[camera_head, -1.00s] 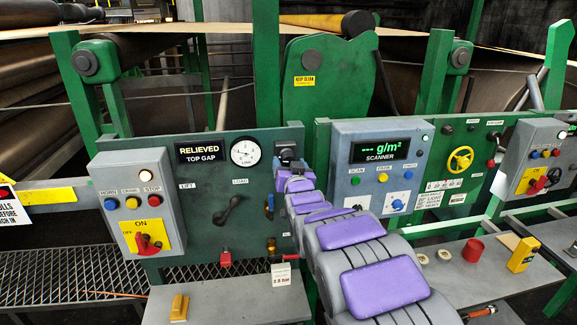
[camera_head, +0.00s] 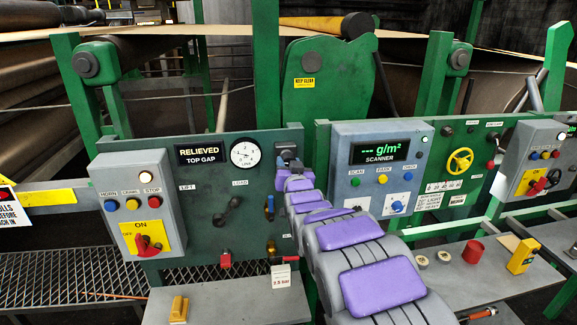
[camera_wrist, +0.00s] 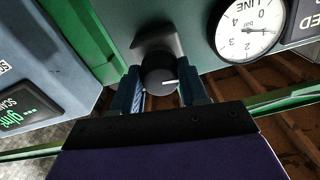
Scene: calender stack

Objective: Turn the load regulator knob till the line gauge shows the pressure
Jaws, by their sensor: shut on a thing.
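The load regulator knob (camera_wrist: 158,76) is a dark round knob with a white mark, under a dark bracket on the green panel. My gripper (camera_wrist: 162,90) is shut on it, with one finger on each side in the wrist view. In the head view my gripper (camera_head: 288,163) hides most of the knob. The line gauge (camera_head: 245,154) is a white dial just left of my gripper. It also shows in the wrist view (camera_wrist: 248,29), turned, with its needle near the 1. A tag (camera_head: 282,277) hanging below carries a bar value, too small to read surely.
A LOAD lever (camera_head: 227,211) and a blue-handled valve (camera_head: 269,207) sit left of my arm. The scanner box (camera_head: 381,165) stands close on the right. A grey switch box (camera_head: 141,205) is at the left. A yellow block (camera_head: 179,309) lies on the shelf.

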